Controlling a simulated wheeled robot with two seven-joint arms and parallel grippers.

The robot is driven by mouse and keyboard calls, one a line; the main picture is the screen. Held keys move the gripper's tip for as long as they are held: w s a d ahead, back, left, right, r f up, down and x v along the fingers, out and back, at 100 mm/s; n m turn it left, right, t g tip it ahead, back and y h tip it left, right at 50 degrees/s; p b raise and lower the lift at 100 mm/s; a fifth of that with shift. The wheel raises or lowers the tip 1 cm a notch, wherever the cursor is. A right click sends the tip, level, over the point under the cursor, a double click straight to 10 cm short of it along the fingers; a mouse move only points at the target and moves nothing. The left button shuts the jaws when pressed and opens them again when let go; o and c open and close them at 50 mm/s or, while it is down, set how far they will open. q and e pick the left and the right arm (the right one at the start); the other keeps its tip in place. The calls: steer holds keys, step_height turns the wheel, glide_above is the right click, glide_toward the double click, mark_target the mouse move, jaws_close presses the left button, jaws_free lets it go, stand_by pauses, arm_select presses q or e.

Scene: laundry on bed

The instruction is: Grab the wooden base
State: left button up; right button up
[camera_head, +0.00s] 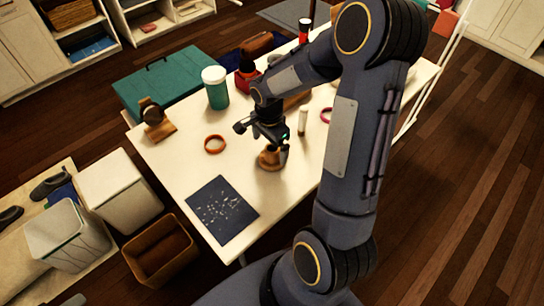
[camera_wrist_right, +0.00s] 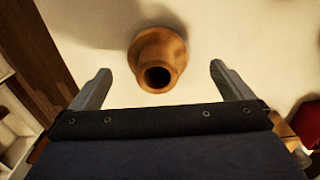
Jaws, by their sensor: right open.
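The wooden base (camera_head: 268,161) stands on the white table, a small round brown piece with a wide foot and a narrower neck. In the right wrist view, the wooden base (camera_wrist_right: 158,42) shows a dark round hole in its top. My right gripper (camera_head: 269,137) is above it, pointing down. In the right wrist view, the right gripper (camera_wrist_right: 160,69) is open, with one finger on either side of the base and clear gaps to both. Nothing is held. My left gripper is not in view.
On the white table (camera_head: 175,165) lie an orange ring (camera_head: 214,144) and a dark speckled mat (camera_head: 222,209). A teal-and-white cup (camera_head: 215,88), a wooden stand (camera_head: 156,122) and a small white cylinder (camera_head: 302,121) stand nearby. The tabletop left of the base is mostly free.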

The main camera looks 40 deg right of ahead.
mark_target(272, 154)
steer(key=f, duration=0.4)
steer(key=shift+s+d, duration=0.25)
steer(key=shift+d, duration=0.1)
steer(key=shift+f, duration=0.4)
steer(key=c, duration=1.1)
steer(key=shift+w+r, duration=0.1)
steer(key=shift+r, duration=0.05)
